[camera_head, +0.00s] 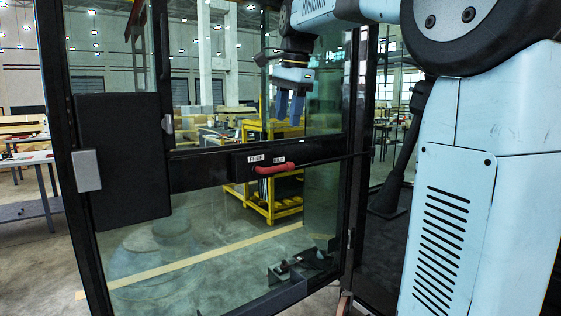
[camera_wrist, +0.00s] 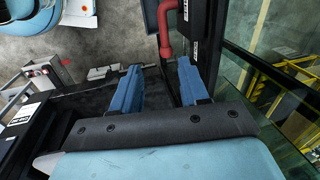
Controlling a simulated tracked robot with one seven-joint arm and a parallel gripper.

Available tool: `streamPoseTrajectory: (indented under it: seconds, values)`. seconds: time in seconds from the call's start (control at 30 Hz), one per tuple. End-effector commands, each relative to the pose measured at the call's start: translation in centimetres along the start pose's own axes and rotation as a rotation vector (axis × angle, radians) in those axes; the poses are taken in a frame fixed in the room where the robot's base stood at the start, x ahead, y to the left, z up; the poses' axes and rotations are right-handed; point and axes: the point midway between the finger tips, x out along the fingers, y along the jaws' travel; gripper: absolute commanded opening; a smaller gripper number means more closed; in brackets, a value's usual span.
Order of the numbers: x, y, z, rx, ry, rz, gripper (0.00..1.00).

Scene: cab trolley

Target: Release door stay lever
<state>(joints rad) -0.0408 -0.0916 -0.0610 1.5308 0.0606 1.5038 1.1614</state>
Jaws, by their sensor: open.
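The red door stay lever (camera_head: 264,190) is mounted on the dark middle rail of a glazed cab door (camera_head: 205,174).
A dark box panel (camera_head: 122,160) and a grey latch block (camera_head: 86,171) are on the door's left side. A yellow shelf rack (camera_head: 285,192) stands beyond the glass. The upright door post (camera_head: 355,150) is close to my arm on the right.

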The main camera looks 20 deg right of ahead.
Motion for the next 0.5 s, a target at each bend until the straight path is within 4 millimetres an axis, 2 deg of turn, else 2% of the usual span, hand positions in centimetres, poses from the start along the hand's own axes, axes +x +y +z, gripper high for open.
streamPoseTrajectory:
  seconds: [0.1, 0.27, 0.5]
  values:
    - [-0.2, -1.0, -0.3, 0.045, -0.005, 0.011, 0.44]
    - [0.5, -1.2, -0.4, 0.061, -0.008, 0.015, 0.44]
    - [4.1, -1.1, -0.3, 0.059, -0.008, 0.015, 0.44]
